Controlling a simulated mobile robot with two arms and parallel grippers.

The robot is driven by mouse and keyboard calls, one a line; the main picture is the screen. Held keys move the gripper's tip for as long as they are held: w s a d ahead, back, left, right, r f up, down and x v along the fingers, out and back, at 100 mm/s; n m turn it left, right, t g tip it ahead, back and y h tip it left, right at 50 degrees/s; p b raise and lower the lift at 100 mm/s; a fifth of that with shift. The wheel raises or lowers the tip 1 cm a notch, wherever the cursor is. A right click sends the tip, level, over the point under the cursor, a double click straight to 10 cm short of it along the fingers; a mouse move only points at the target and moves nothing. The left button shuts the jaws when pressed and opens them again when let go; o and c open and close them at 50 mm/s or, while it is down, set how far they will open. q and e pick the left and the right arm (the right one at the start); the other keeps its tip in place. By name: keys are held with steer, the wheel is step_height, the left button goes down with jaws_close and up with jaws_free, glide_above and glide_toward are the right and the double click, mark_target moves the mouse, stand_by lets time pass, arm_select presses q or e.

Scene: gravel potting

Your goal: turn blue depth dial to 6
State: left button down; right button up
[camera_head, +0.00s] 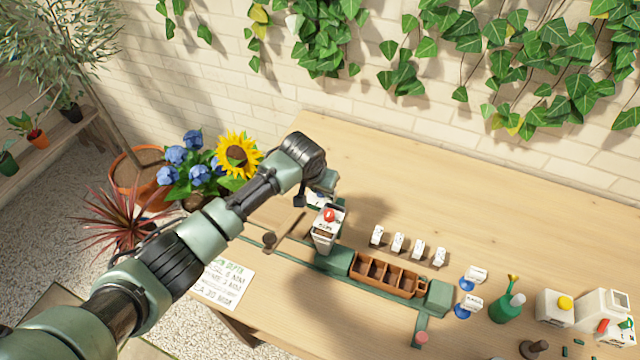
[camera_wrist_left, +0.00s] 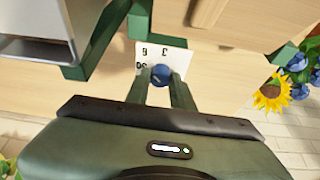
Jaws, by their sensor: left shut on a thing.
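The blue depth dial (camera_wrist_left: 160,75) is a small round knob in the left wrist view, in front of a white scale plate (camera_wrist_left: 163,55) with dark numbers, among them 3 and 6. My left gripper (camera_wrist_left: 159,86) is shut on the dial, with one green finger on each side of it. The pointer and exact setting cannot be made out. In the head view my left arm reaches over the table's far-left part, and its wrist hides the dial and most of the gripper. My right gripper is not in view.
Beside my left wrist stands a white dispenser with a red knob (camera_head: 329,215). A brown divided tray (camera_head: 388,274) sits on the green rail, with small white labels (camera_head: 398,243) behind it. Bottles and boxes stand at the right. The table's back is clear.

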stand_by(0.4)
arm_select(q)
steer(key=c, duration=1.2)
jaws_free()
steer(key=shift+c, duration=0.2)
steer(key=shift+r, duration=0.1)
steer(key=b+v, duration=0.1)
steer(key=v, duration=0.6)
steer(key=shift+s+r, duration=0.15)
steer(key=shift+r, duration=0.15)
